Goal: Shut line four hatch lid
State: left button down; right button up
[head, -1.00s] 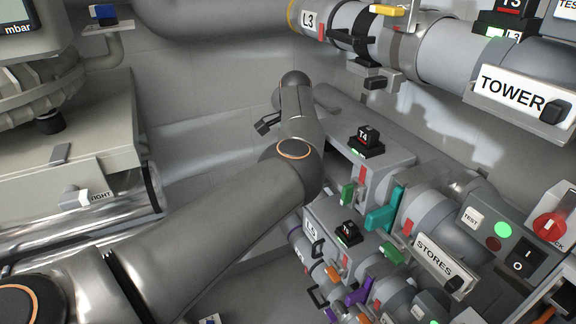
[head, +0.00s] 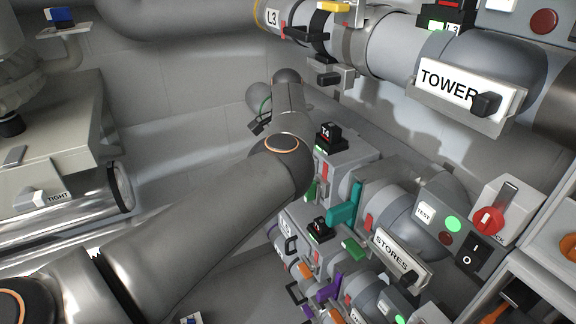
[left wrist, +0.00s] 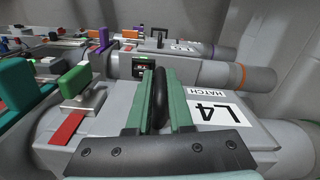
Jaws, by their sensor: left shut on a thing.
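In the left wrist view, my left gripper (left wrist: 160,78) is shut on the black loop handle (left wrist: 159,98) of the line four hatch lid. The grey lid (left wrist: 255,140) carries the labels L4 and HATCH beside the fingers. I cannot tell whether the lid sits fully down on its pipe. A green latch lever (left wrist: 74,80) stands to the left, with a red stripe (left wrist: 68,128) below it. In the head view, my left arm covers most of line four, by the T4 block (head: 328,138), and I cannot make out the lid there. My right gripper is not in view.
A teal lever (head: 345,210) and the STORES sign (head: 393,256) are right of my arm. The TOWER pipe (head: 400,45) runs above. Line five, with its T5 block (head: 320,229), lies below. Another hatch (left wrist: 175,46) lies beyond in the wrist view.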

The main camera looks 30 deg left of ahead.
pick_arm(q)
jog(key=shift+w+r, duration=0.1)
jog(key=shift+r, duration=0.05)
jog(key=c, duration=0.9)
grip_release()
jog(key=shift+c, duration=0.2)
jog(key=shift+o, duration=0.5)
jog(key=shift+f, duration=0.2)
